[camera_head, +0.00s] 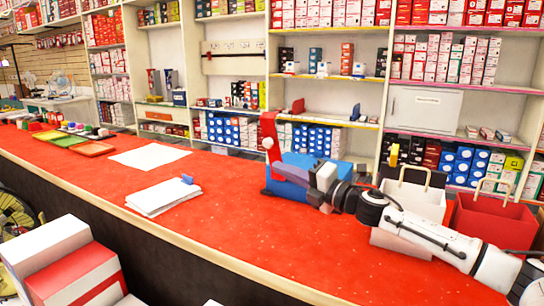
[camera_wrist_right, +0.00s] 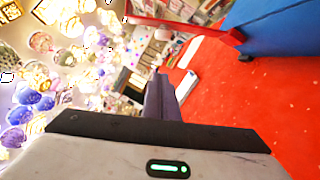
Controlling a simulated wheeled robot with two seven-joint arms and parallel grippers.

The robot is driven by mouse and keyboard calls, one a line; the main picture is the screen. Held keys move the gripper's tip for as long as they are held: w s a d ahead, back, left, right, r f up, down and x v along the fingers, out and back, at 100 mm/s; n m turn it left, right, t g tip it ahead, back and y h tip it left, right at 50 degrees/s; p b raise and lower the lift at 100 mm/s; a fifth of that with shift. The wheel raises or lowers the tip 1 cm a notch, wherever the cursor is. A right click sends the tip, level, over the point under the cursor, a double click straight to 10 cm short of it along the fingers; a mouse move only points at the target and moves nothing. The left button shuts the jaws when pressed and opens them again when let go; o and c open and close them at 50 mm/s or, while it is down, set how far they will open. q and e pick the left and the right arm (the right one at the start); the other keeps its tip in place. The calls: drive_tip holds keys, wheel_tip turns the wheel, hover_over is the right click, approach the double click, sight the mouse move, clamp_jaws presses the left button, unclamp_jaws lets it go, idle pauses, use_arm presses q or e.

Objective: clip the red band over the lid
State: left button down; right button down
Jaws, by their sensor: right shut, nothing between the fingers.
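A blue box (camera_head: 288,178) stands on the red counter. A red band (camera_head: 269,132) stands upright at its left end, open and raised above the lid, with a small white round part beside it. In the right wrist view the blue box (camera_wrist_right: 285,28) fills the upper right and the red band (camera_wrist_right: 190,26) reaches out from its corner. My left gripper is out of view.
A stack of white paper (camera_head: 164,197) with a small blue item lies left of the box, and a flat sheet (camera_head: 150,156) lies beyond. White (camera_head: 413,198) and red (camera_head: 494,220) bags stand behind my right arm. The front counter (camera_head: 230,235) is clear.

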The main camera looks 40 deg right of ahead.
sight(273, 145)
drive_tip(key=w+d+r, duration=0.2)
drive_tip(key=w+d, duration=0.1)
drive_tip(key=w, duration=0.4)
drive_tip(key=shift+w+d+p, duration=0.15)
drive_tip(key=shift+w+p, duration=0.1)
drive_tip(key=shift+p, duration=0.1)
idle(0.4)
